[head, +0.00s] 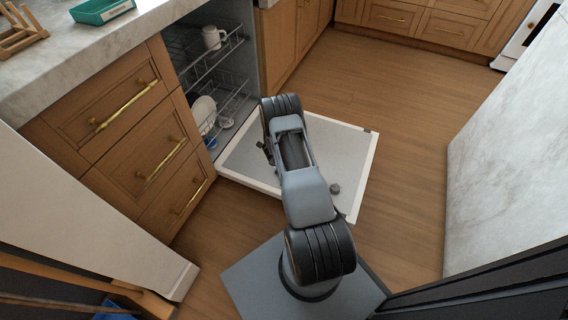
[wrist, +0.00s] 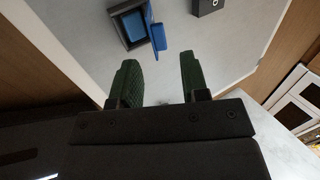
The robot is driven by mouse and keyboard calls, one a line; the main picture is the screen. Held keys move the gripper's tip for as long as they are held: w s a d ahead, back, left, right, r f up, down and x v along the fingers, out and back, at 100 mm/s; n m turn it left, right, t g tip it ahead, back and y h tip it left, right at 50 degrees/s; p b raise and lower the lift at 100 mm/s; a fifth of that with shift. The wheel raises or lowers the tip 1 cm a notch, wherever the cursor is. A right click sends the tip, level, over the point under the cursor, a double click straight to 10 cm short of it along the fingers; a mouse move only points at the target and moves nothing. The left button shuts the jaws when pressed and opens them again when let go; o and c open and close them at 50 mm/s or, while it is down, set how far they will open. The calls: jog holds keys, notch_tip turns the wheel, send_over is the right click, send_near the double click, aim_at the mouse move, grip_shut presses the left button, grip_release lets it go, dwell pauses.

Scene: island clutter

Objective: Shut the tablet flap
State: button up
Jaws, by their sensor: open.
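The tablet flap (wrist: 156,28) is a small blue lid in the wrist view, standing open at the right side of its dispenser. The dispenser (wrist: 116,18) is a dark-framed tray with a blue recess, set in the pale inner face of the lowered dishwasher door (head: 344,150). My gripper (wrist: 158,62) shows two green ridged fingers, spread apart with nothing between them. In the wrist picture the fingertips lie just below the flap, and I see no clear contact. In the head view my arm hides the dispenser and flap.
A dark box with a round white mark (wrist: 207,5) sits right of the dispenser. Wire racks (head: 215,60) hold a white mug (head: 213,38) and plates (head: 203,113). Wooden drawers (head: 140,125) stand left of the door. Wood floor (head: 410,150) is clear to the right.

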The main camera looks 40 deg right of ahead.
jog(key=shift+b+x, duration=0.5)
jog(key=shift+x, duration=1.5)
jog(key=shift+c, duration=0.2)
grip_shut()
jog(key=shift+d, duration=0.15)
